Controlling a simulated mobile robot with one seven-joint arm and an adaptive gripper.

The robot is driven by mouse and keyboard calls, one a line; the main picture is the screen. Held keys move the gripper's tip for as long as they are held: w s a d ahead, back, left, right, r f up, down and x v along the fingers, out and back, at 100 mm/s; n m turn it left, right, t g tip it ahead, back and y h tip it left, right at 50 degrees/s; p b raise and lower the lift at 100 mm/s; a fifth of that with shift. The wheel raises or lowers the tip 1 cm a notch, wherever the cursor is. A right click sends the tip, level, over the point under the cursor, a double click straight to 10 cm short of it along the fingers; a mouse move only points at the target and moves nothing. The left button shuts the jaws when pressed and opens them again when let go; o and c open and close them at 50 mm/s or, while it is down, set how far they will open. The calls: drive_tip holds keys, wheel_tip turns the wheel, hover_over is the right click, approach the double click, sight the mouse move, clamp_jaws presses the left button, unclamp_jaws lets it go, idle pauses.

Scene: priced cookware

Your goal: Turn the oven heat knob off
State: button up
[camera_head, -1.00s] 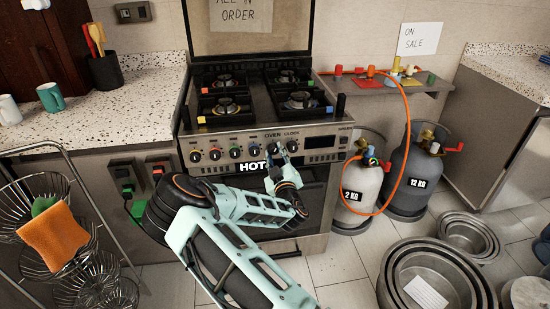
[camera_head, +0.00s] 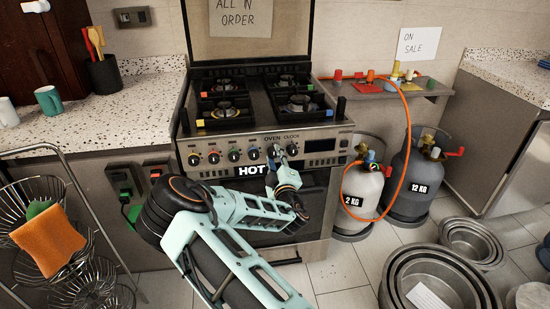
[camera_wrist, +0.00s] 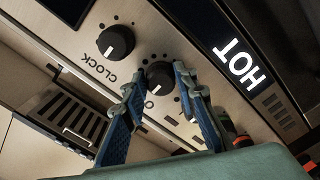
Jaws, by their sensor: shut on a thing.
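The oven knob (camera_wrist: 158,73) is black and round, on the steel front panel of the stove. In the wrist view it sits between the two blue fingers of my gripper (camera_wrist: 157,82), which are shut on it. Its white mark seems to point toward its partly hidden label. In the head view my gripper (camera_head: 273,158) is at the panel, under the OVEN label, and covers part of the knob. The white HOT sign (camera_wrist: 240,65) is lit; it also shows in the head view (camera_head: 252,170).
The clock knob (camera_wrist: 116,42) is close beside my fingers. Several burner knobs (camera_head: 213,157) line the panel to the left. Gas cylinders (camera_head: 362,190) with an orange hose (camera_head: 407,140) stand right of the stove. A wire basket rack (camera_head: 60,195) stands left; metal pans (camera_head: 440,275) lie right.

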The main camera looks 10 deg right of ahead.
drive_tip(key=o, duration=0.9)
drive_tip(key=shift+c, duration=0.2)
drive_tip(key=shift+s, duration=0.15)
drive_tip(key=s, duration=1.1)
drive_tip(key=shift+s, duration=0.4)
